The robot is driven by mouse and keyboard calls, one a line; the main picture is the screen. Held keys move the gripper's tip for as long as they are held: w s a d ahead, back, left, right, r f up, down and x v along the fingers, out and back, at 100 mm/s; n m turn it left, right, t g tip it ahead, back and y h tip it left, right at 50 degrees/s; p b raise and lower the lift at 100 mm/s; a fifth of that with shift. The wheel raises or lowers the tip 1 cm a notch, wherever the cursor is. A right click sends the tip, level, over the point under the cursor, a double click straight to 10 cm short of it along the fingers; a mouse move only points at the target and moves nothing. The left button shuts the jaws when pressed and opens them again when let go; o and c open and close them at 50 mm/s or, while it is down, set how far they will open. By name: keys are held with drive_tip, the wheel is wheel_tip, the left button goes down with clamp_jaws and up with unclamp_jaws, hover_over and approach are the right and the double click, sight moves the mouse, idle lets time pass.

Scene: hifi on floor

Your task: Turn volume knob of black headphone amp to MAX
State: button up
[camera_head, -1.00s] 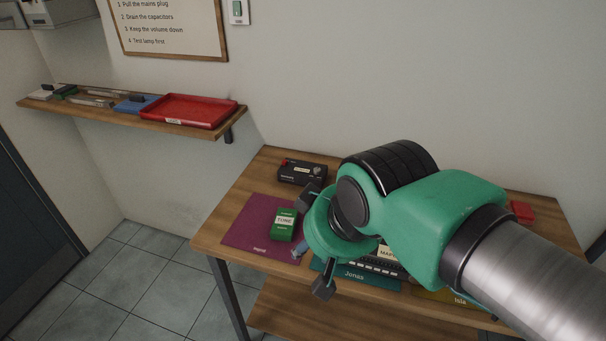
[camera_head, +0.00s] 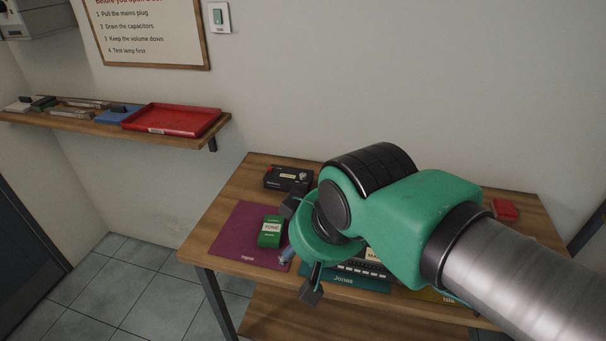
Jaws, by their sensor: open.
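The black headphone amp (camera_head: 287,180) sits at the back left of the wooden table, with a red part on its left top and a pale label. Its knob (camera_head: 303,177) seems to be the small greyish round part at the right of its face; its setting is too small to read. My gripper (camera_head: 301,248) is open and empty, its dark fingers spread apart. It hangs over the table in front of the amp and to its right. One finger pad shows just below the amp's right front corner; I cannot tell whether they touch.
A green box (camera_head: 270,232) stands on the purple mat (camera_head: 235,235). A dark device with a keyboard-like row lies on the teal Jonas mat (camera_head: 345,283), partly hidden by my arm. A red item (camera_head: 505,209) is at the back right. A wall shelf holds a red tray (camera_head: 172,121).

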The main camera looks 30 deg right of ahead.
drive_tip(key=w+d+r+n+g+p, duration=0.1)
drive_tip(key=w+d+r+n+p, duration=0.1)
drive_tip(key=w+r+p, duration=0.3)
drive_tip(key=w+d+r+n+p, duration=0.1)
drive_tip(key=w+r+p, duration=0.1)
drive_tip(key=w, duration=0.5)
drive_tip(key=n+g+p, duration=0.5)
drive_tip(key=n+p, duration=0.6)
drive_tip(key=p, duration=0.8)
hover_over(303, 174)
wheel_tip(303, 174, down, 12)
drive_tip(key=shift+s, duration=0.1)
drive_tip(key=shift+a, duration=0.1)
wheel_tip(303, 174, down, 14)
drive_tip(key=shift+r+p, duration=0.2)
drive_tip(key=shift+p, duration=0.35)
clamp_jaws()
